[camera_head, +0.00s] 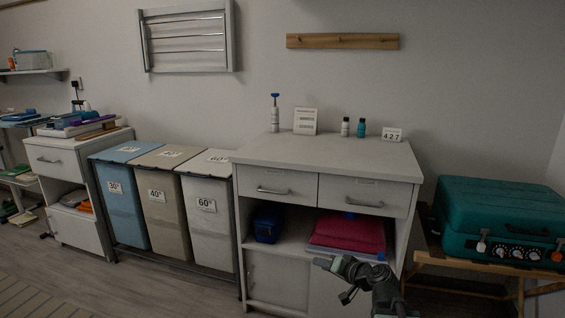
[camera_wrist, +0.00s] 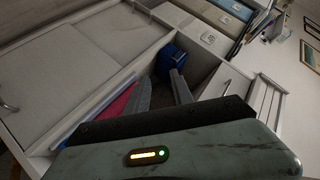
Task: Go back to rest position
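My gripper (camera_head: 324,263) is in front of the open shelf of the white cabinet (camera_head: 268,152), low in the head view. In the wrist view its two grey fingers (camera_wrist: 163,75) stand apart with nothing between them, so it is open and empty. My arm reaches up from the lower right of the head view. On the open shelf, a blue bin (camera_head: 267,226) stands at the left and folded red cloth (camera_head: 346,235) lies at the right. Both also show past the fingers in the wrist view, the blue bin (camera_wrist: 171,58) and part of the red cloth (camera_wrist: 112,108).
Three lidded hampers (camera_head: 164,200) stand left of the cabinet. A teal case (camera_head: 495,217) rests on a wooden stand (camera_head: 450,268) at the right, close to my arm. Bottles (camera_head: 345,127) and a white pump dispenser (camera_head: 275,118) stand on the cabinet top. Floor (camera_head: 70,280) is free at the lower left.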

